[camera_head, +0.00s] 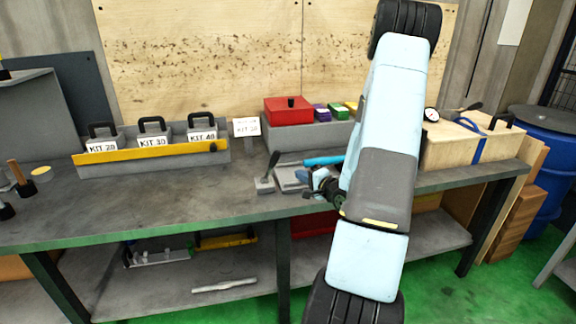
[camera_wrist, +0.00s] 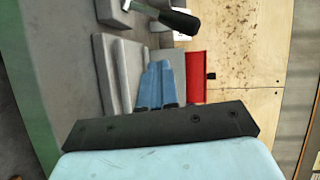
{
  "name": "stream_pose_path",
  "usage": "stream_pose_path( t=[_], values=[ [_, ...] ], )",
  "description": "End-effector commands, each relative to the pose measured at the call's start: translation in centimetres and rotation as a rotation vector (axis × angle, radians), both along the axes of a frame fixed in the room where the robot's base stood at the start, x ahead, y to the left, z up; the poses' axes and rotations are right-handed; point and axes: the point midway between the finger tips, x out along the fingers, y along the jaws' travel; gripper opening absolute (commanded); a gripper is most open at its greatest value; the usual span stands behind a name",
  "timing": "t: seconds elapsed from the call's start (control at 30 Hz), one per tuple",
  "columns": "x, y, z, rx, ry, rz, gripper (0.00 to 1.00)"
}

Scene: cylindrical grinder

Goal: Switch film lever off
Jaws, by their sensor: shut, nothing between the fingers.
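The lever (camera_head: 272,166) has a black handle on a small grey base and stands near the front of the workbench. Its handle leans up to the right. In the wrist view the lever's black grip (camera_wrist: 179,21) and metal shaft show at the top, ahead of my fingers and apart from them. My gripper (camera_wrist: 156,64) shows two blue fingers side by side, shut and empty. In the head view my gripper is just right of the lever, partly hidden by my arm. A flat grey block (camera_wrist: 117,72) lies beside the fingers.
A grey rack (camera_head: 155,160) with a yellow strip holds kit boxes at the left. A red box (camera_head: 289,116) stands behind the lever, with a small white sign (camera_head: 246,128) left of it. A wooden case (camera_head: 465,148) sits at the right. The bench (camera_head: 150,205) is clear left of the lever.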

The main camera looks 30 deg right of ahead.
Motion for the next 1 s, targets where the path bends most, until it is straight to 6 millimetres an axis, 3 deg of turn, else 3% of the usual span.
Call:
stream_pose_path(
  t=[0.2, 0.4, 0.83, 1.0],
  values=[
    [-2.7, -1.4, -1.9, 0.31, -0.138, -0.006, 0.0],
    [-4.2, -2.1, -2.3, 0.46, -0.214, -0.003, 0.0],
    [-4.5, -2.1, -2.2, 0.487, -0.23, -0.001, 0.0],
    [-3.5, -1.9, -2.0, 0.486, -0.229, 0.0, 0.0]
  ],
)
